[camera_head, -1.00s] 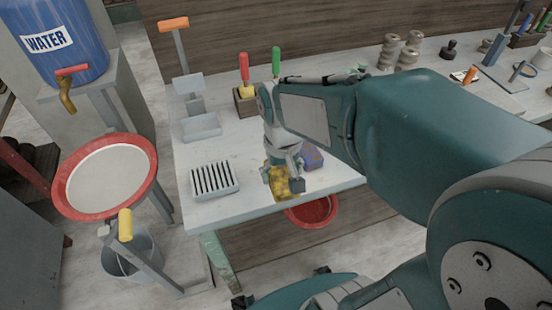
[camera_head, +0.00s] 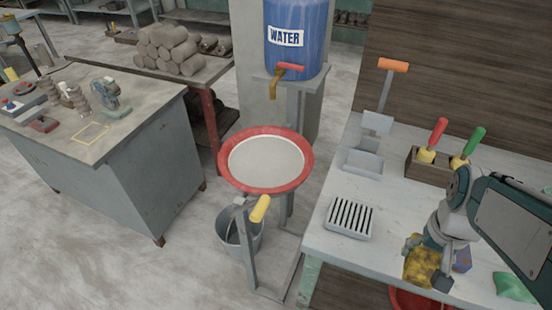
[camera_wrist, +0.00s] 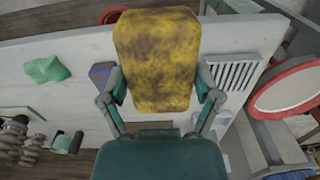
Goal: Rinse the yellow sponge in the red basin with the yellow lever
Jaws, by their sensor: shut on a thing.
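My gripper (camera_wrist: 160,86) is shut on the yellow sponge (camera_wrist: 157,58), which has dark grey-brown stains over its face. In the head view the sponge (camera_head: 419,267) is held over the front edge of the white bench, right of the slotted rack. The red basin (camera_head: 303,178) with a pale inside stands on a grey frame left of the bench, apart from my gripper. Its yellow lever (camera_head: 260,208) sticks out at the front below the rim. The basin's rim also shows at the right in the wrist view (camera_wrist: 257,92).
A blue water barrel (camera_head: 296,30) with a brass tap (camera_head: 274,88) stands behind the basin. A bucket (camera_head: 240,240) sits below it. The slotted rack (camera_head: 350,217) and a purple block (camera_head: 462,260) are on the bench. Floor is open in front of the basin.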

